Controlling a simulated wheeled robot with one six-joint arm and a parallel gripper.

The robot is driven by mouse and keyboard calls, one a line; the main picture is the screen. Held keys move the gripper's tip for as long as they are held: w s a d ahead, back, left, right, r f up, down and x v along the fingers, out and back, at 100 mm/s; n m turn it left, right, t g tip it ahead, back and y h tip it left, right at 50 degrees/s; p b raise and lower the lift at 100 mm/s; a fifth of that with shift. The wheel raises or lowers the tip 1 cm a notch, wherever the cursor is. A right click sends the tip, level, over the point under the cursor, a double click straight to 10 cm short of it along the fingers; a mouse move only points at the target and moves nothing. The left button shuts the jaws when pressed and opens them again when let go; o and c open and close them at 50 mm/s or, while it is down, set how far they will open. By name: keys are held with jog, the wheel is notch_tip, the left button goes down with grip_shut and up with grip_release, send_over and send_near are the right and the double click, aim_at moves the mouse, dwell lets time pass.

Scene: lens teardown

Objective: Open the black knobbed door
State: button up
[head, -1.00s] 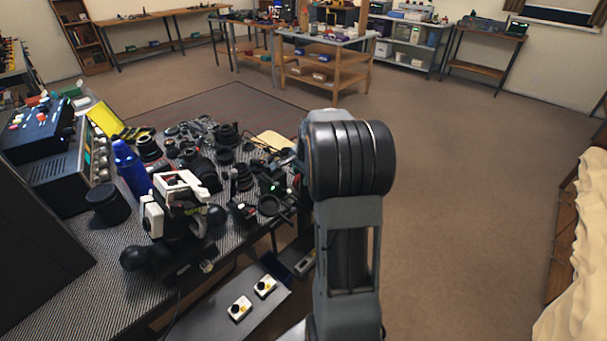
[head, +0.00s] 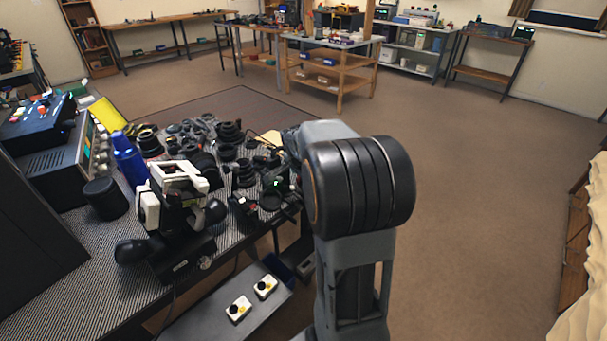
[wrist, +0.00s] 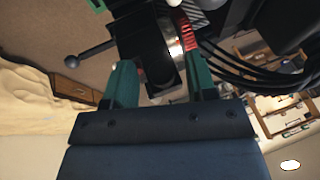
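My gripper (wrist: 157,70) shows in the wrist view as two green fingers standing well apart. A dark block (wrist: 160,75) and a silvery round part with red marks (wrist: 174,46) show between and beyond the fingers; I cannot tell whether they touch. A black ball knob on a thin rod (wrist: 72,62) sticks out left of the fingers, apart from them. I cannot make out for sure which surface is the door. In the head view my arm hides the gripper, and no black knobbed door can be picked out.
A patterned table (head: 60,305) at left is crowded with lens parts, a blue bottle (head: 128,158) and a white-and-black device (head: 175,195). Black cables (wrist: 250,75) run at right in the wrist view. A cloth-covered wooden cabinet (head: 570,235) stands at right. Open floor (head: 470,200) lies between.

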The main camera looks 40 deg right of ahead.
jog(key=shift+r, duration=0.1)
jog(key=p+v, duration=0.1)
jog(key=v, duration=1.2)
jog(key=shift+r, duration=0.35)
jog(key=s+a+r+n+y+p, duration=0.1)
jog(key=s+a+n+p, duration=0.5)
jog(key=a+n, duration=0.2)
jog(key=s+a+r+n+y+p, duration=0.1)
jog(key=s+a+n+y+p, duration=0.1)
jog(key=s+a+n+p, duration=0.4)
jog(key=s+a+n, duration=0.1)
jog(key=a+n, duration=0.1)
jog(key=a, duration=0.1)
jog(key=shift+a+r+n+y, duration=0.15)
jog(key=shift+r+n+y, duration=0.15)
jog(key=shift+r, duration=0.1)
